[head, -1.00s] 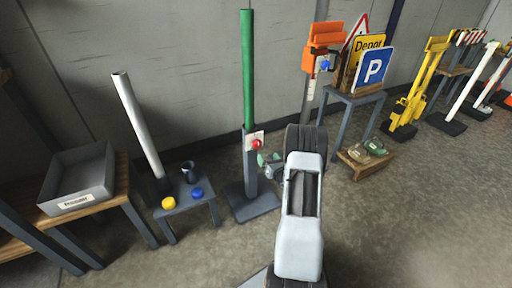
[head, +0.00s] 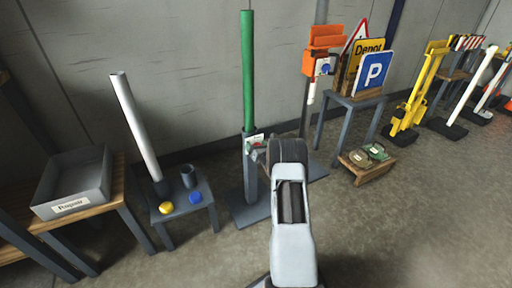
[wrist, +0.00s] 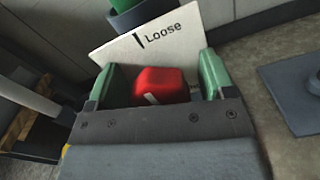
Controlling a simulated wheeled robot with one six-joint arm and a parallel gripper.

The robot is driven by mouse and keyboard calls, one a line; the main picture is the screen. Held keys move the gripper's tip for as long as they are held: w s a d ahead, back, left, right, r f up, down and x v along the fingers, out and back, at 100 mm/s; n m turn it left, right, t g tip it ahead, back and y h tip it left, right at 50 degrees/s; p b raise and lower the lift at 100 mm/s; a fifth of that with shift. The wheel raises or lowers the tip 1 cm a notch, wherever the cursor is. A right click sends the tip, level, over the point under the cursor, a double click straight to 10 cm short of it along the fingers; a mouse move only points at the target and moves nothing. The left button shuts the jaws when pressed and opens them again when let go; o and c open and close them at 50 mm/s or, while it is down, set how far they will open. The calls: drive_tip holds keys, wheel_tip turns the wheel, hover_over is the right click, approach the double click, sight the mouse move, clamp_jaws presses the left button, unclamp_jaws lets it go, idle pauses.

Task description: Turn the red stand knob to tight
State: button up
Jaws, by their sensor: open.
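The red stand knob (wrist: 160,85) sits in front of a white plate (wrist: 150,42) in the wrist view. The plate reads "Loose" beside a black mark at its top; its lower part is hidden. A pale line shows on the knob's lower left. My gripper (wrist: 160,82) is open, with one green finger on each side of the knob and visible gaps between. In the head view, my gripper (head: 262,153) is at the plate on the stand (head: 250,180), which holds a green post (head: 247,70). My wrist hides most of the knob there.
A small table (head: 182,206) with a blue and a yellow knob and a dark cup stands left, with a white post behind. A grey "Repair" bin (head: 75,185) is further left. Signs on a table (head: 352,98) stand right. Open floor lies front right.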

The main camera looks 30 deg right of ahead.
drive_tip(key=c, duration=0.9)
